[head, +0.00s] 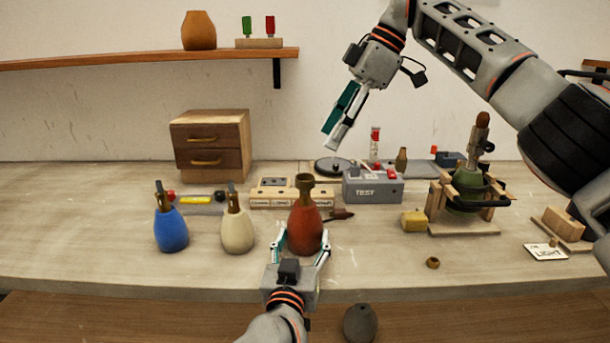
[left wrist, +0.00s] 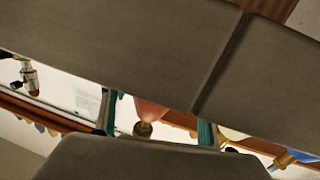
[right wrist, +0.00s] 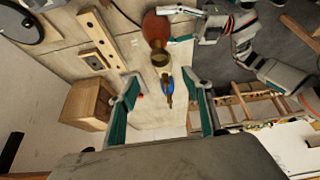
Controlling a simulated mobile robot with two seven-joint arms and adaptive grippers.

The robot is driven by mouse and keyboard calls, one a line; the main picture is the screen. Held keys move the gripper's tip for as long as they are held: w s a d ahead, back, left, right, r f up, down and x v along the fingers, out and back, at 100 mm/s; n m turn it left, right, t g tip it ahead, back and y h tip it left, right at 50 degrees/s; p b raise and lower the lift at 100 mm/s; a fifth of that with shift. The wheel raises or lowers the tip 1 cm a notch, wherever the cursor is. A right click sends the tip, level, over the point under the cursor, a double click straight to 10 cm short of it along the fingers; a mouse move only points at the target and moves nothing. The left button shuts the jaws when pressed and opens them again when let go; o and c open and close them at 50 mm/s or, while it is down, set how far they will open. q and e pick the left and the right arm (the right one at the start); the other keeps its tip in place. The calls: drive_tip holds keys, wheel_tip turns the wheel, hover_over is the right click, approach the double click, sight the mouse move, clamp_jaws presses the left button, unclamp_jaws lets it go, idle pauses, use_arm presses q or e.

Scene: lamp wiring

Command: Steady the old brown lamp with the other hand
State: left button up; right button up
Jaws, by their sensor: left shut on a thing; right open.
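The reddish-brown lamp (head: 305,230) stands upright near the front edge of the workbench, with a brass-coloured neck and socket on top. My left gripper (head: 301,250) is shut on its lower body, one finger on each side. The lamp also shows between the fingers in the left wrist view (left wrist: 151,108), where much is hidden by large grey surfaces. My right gripper (head: 335,125) is open and empty, high above the bench behind the lamp. In the right wrist view the lamp (right wrist: 157,28) lies beyond the open fingers.
A blue lamp (head: 171,230) and a cream lamp (head: 237,232) stand left of the brown one. A grey test box (head: 372,188) stands behind it to the right. A green lamp (head: 465,200) sits in a wooden stand at right. A small brass ring (head: 432,262) lies in front.

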sight(305, 177)
drive_tip(key=s+a+n+t+h, duration=0.3)
drive_tip(key=s+a+n+h, duration=0.15)
drive_tip(key=n, duration=1.35)
drive_tip(key=shift+h, duration=0.45)
drive_tip(key=x, duration=0.7)
drive_tip(key=w+a+x, duration=0.1)
drive_tip(key=x, duration=0.3)
drive_tip(key=shift+w+r, duration=0.1)
drive_tip(key=shift+w, duration=0.05)
